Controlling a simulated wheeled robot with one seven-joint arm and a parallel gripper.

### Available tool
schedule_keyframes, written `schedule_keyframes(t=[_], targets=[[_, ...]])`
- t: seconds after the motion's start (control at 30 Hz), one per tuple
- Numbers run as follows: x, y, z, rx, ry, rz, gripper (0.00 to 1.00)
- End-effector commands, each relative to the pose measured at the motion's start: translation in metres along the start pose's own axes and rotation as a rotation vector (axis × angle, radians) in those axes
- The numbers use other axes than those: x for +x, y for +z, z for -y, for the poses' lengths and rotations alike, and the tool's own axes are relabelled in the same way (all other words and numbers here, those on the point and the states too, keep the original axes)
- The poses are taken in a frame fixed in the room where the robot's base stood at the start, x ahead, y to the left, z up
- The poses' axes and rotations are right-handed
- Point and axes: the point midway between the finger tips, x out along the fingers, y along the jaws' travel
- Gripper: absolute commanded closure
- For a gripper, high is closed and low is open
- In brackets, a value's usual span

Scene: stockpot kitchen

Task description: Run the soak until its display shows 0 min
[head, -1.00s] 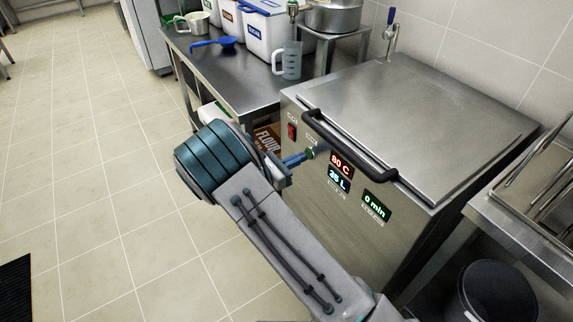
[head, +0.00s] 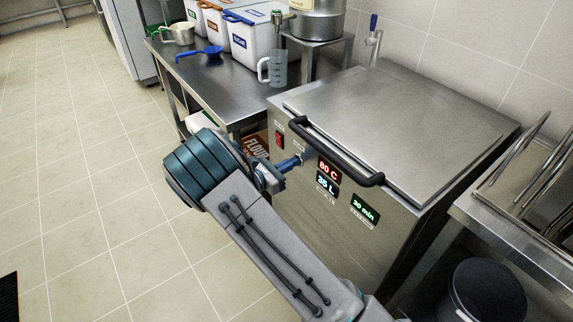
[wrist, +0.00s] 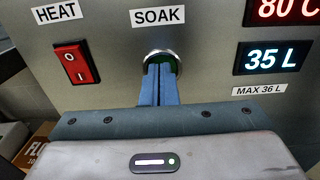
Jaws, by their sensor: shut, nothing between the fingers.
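The steel soak tank (head: 400,130) stands with its lid down. On its front panel the green time display (head: 366,209) reads what looks like 30 min. The round SOAK button (wrist: 149,57), with a metal ring and a green edge, sits under its label in the wrist view. My gripper (wrist: 162,72) is shut and empty. Its blue fingertips are at the button and cover most of it; they look to be touching it. In the head view my gripper (head: 299,161) reaches the panel from the left.
The red HEAT switch (wrist: 76,63) is left of the button. The displays to the right read 80 C (wrist: 285,10) and 35 L (wrist: 272,57). A black bar handle (head: 335,155) juts out above the panel. A dark bin (head: 487,290) stands at lower right.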

Motion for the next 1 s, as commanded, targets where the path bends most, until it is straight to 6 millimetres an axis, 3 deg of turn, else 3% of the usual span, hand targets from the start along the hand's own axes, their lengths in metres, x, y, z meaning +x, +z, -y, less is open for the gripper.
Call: schedule_keyframes(t=[0.17,0.4,0.6,0.8,1.0], targets=[[-0.015,0.003,-0.001,0.000,-0.011,0.006,1.00],[-0.075,0.001,-0.006,0.000,0.000,0.002,1.00],[-0.114,0.000,-0.006,-0.001,-0.001,0.001,1.00],[-0.132,0.000,-0.006,0.000,-0.003,0.001,1.00],[-0.133,0.000,-0.006,0.000,-0.006,0.001,1.00]])
